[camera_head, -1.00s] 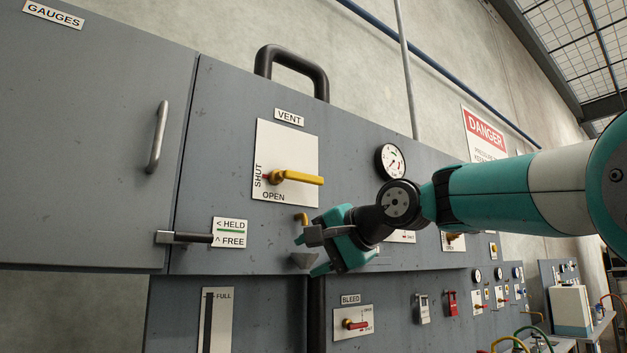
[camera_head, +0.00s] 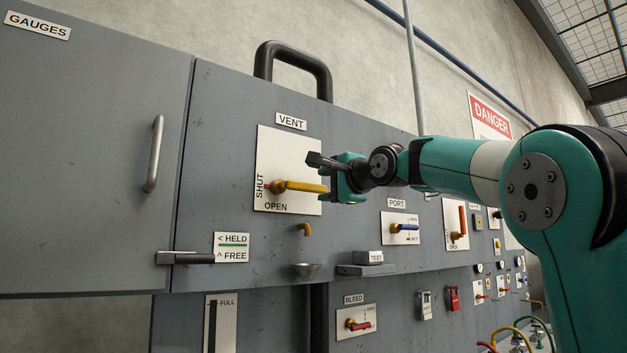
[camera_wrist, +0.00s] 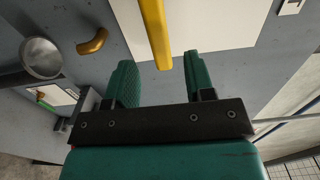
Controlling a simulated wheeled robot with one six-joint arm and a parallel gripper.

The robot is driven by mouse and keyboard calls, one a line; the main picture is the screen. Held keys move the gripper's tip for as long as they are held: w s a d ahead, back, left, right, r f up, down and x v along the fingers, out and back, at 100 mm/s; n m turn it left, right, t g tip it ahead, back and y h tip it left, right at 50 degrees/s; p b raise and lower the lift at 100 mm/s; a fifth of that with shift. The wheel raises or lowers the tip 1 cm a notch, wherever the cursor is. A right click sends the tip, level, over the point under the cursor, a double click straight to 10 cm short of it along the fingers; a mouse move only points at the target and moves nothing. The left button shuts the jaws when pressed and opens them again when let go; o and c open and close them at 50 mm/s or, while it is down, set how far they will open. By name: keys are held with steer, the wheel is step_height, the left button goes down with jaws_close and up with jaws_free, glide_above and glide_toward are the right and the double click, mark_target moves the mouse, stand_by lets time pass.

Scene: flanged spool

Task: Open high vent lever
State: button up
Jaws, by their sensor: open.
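The yellow vent lever (camera_head: 300,187) sits on a white plate (camera_head: 275,145) marked VENT, SHUT and OPEN. Its handle points right, roughly level, with its pivot near the plate's left side by the SHUT mark. My gripper (camera_head: 324,178) is at the handle's right end, in front of the plate's right edge. In the wrist view the lever (camera_wrist: 156,35) comes down from the top, its end in line with the gap between my two green fingers (camera_wrist: 158,82). The fingers are apart with nothing held. I cannot tell whether either touches the lever.
A small yellow spout (camera_head: 305,229) and a metal funnel (camera_head: 307,270) are below the lever. A latch (camera_head: 185,258) and a cabinet door handle (camera_head: 154,153) are to the left. A TEST block (camera_head: 368,257) and PORT lever (camera_head: 404,227) are to the lower right.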

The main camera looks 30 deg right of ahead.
mark_target(316, 188)
steer(key=w+p, duration=0.2)
steer(key=w, duration=0.3)
steer(key=shift+w+a, duration=0.1)
steer(key=shift+w, duration=0.15)
jaws_close()
